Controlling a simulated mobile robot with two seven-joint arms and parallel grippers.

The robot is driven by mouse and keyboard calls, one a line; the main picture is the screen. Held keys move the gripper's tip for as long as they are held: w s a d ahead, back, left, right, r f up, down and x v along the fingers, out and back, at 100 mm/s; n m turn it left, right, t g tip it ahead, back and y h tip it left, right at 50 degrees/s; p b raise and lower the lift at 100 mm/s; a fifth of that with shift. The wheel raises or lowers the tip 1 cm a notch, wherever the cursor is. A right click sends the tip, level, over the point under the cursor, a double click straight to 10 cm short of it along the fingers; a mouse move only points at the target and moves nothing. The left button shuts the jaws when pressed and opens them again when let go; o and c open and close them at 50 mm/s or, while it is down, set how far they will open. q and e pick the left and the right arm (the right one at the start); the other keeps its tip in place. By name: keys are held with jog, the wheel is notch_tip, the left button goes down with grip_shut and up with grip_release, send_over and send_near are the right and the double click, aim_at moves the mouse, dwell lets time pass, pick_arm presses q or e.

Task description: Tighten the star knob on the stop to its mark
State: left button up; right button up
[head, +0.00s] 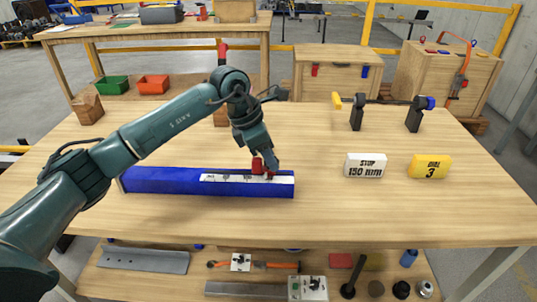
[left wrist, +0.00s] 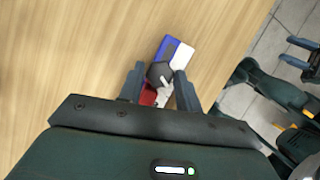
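A blue rail (head: 155,182) lies across the table with a white scale strip (head: 228,179) along it. A small red stop (head: 257,166) sits near the rail's right end. My left gripper (head: 263,164) points down at the stop and partly hides it. In the left wrist view a dark star knob (left wrist: 160,72) is between the two fingers of the left gripper (left wrist: 159,84), with red of the stop (left wrist: 148,96) below it. The fingers look apart, with a gap at the left of the knob. My right gripper (left wrist: 308,59) shows at the right edge there, its fingers apart and empty.
A white block reading "STOP 150 mm" (head: 366,165) and a yellow block reading "DIAL 3" (head: 429,166) stand right of the rail. A bar on two dark posts (head: 385,102) stands behind them. A shelf with tools (head: 262,265) is below. The tabletop in front of the rail is clear.

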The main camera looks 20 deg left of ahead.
pick_arm(q)
jog(key=o, duration=0.4)
jog(key=shift+c, duration=0.2)
jog(key=v, duration=1.3)
jog(key=shift+r, duration=0.15)
jog(key=shift+r, duration=0.1)
